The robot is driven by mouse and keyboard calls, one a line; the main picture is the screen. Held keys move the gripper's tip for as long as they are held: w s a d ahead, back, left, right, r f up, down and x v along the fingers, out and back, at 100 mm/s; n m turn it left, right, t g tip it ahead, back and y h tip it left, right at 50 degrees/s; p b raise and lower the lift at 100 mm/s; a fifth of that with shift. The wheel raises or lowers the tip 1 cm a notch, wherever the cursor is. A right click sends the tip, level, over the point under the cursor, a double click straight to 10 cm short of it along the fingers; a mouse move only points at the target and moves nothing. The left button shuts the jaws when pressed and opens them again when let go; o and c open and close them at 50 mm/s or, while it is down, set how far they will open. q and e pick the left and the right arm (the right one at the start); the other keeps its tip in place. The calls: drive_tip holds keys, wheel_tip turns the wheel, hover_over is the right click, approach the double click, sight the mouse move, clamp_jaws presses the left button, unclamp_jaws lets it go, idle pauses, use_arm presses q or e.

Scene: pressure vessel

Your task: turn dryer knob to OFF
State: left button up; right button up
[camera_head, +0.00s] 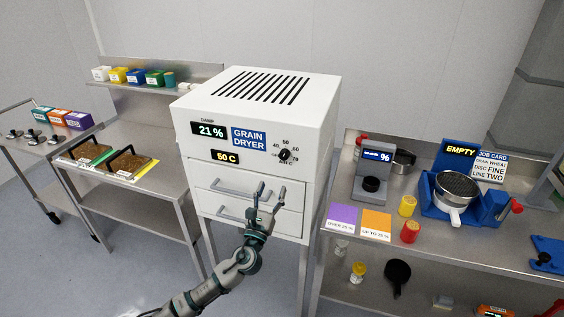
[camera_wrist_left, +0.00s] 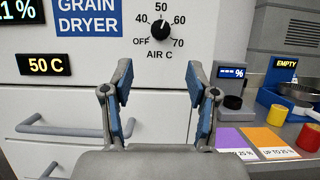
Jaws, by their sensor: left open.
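The white grain dryer (camera_head: 260,110) stands in the middle of the head view. Its black knob (camera_head: 285,155) is on the front face at the upper right. In the left wrist view the knob (camera_wrist_left: 160,28) sits in a ring of marks from OFF through 40, 50, 60 to 70, and its white pointer is near 50. The display reads 50 C. My left gripper (camera_head: 265,197) is open and empty, below the knob and in front of the drawers. In the wrist view its two fingers (camera_wrist_left: 158,85) stand apart, with the knob above and between them, untouched.
Two drawer handles (camera_head: 235,212) stick out of the dryer front close to my left gripper. A bench (camera_head: 335,262) on the right holds a meter (camera_head: 372,172), purple and orange cards, small jars and a blue machine. A table with grain trays (camera_head: 92,150) stands left.

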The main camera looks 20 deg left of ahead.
sight(283, 159)
use_arm(q)
drive_tip(key=x, duration=1.1)
drive_tip(key=shift+b, duration=0.3)
drive_tip(key=shift+r, duration=0.1)
clamp_jaws()
